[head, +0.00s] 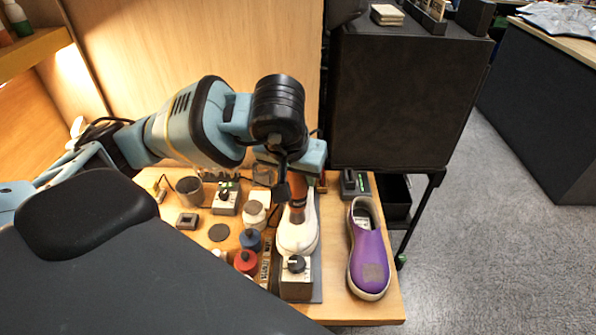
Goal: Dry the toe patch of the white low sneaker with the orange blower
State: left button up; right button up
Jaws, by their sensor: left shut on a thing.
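The white low sneaker (297,236) stands on the wooden bench, its rounded toe toward me. The orange blower (298,190) is above the sneaker's far part. My left gripper (290,186) reaches in from the left above the sneaker and is shut on the blower. My arm hides most of the gripper and the upper part of the blower. I cannot tell whether the blower touches the sneaker. A toe patch on the white sneaker is not clear at this size. My right gripper is not in view.
A purple shoe (368,252) with a brownish toe patch stands to the right. A box with a dark knob (296,278) sits in front of the sneaker. Red (246,262) and blue (251,239) bottles and a grey cup (190,190) stand left. A black cabinet (400,95) rises behind.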

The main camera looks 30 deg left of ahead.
pick_arm(q)
jog(key=shift+a, duration=0.1)
jog(key=shift+s+a+r, duration=0.1)
jog(key=shift+s+a, duration=0.2)
jog(key=shift+a, duration=0.05)
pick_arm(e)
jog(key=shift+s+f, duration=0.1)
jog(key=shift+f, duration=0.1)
pick_arm(q)
jog(key=shift+w+d, duration=0.25)
jog(key=shift+d, duration=0.1)
jog(key=shift+w+d, duration=0.45)
jog(key=shift+d, duration=0.25)
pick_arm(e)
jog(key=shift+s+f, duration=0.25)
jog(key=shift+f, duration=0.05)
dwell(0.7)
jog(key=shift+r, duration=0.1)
